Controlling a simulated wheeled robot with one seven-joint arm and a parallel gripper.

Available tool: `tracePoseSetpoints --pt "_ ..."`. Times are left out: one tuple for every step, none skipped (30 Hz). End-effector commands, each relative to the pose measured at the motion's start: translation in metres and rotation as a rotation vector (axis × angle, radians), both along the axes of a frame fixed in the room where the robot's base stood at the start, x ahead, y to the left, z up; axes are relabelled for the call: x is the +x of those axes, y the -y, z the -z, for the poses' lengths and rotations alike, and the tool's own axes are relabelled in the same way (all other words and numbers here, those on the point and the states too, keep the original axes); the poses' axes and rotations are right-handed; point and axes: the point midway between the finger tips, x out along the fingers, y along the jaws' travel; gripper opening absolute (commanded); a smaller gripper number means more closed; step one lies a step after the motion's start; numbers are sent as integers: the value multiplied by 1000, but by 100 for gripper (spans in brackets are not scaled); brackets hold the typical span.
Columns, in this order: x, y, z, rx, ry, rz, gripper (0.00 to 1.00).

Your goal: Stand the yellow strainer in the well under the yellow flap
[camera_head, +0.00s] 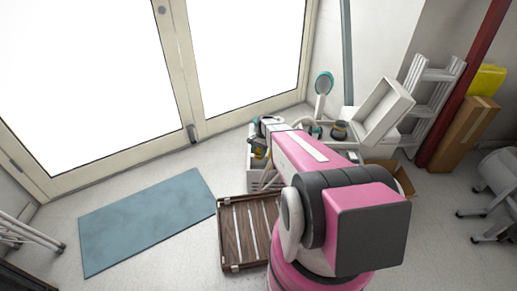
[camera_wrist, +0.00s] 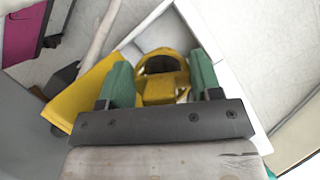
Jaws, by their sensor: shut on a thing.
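My gripper (camera_wrist: 160,78) shows in the wrist view, its two green fingers closed on the sides of the yellow strainer (camera_wrist: 158,88). The strainer has a rounded yellow frame with a dark opening facing the camera. A flat yellow panel, which looks like the yellow flap (camera_wrist: 82,100), lies tilted just left of the left finger. White walls (camera_wrist: 238,85) stand right of the strainer. The well's floor is hidden, and I cannot tell whether the strainer touches it. In the head view my pink arm reaches over the white unit (camera_head: 252,180) and hides most of the work spot.
A brown slatted pallet (camera_head: 247,230) and a blue-grey mat (camera_head: 145,220) lie on the floor. An open white box-like lid (camera_head: 385,110) and a teal-rimmed round part (camera_head: 323,83) stand behind my arm. A cardboard box (camera_head: 402,177) is at right.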

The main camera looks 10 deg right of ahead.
Motion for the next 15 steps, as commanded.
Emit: tracePoseSetpoints --pt "0 0 2 0 0 0 36" --pt "0 0 3 0 0 0 36" --pt "0 0 4 0 0 0 36" --pt "0 0 6 0 0 0 36" --pt "1 0 8 0 0 0 36" --pt "1 0 10 1 -1 0 36" --pt "1 0 12 1 -1 0 36" --pt "1 0 14 1 -1 0 36" --pt "1 0 17 1 -1 0 36" --pt "1 0 20 0 -1 1 36" --pt "1 0 22 0 -1 1 36" --pt "1 0 25 0 0 1 36" --pt "1 0 28 0 0 1 36" --pt "1 0 30 0 0 1 36" --pt "1 0 32 0 0 1 36"
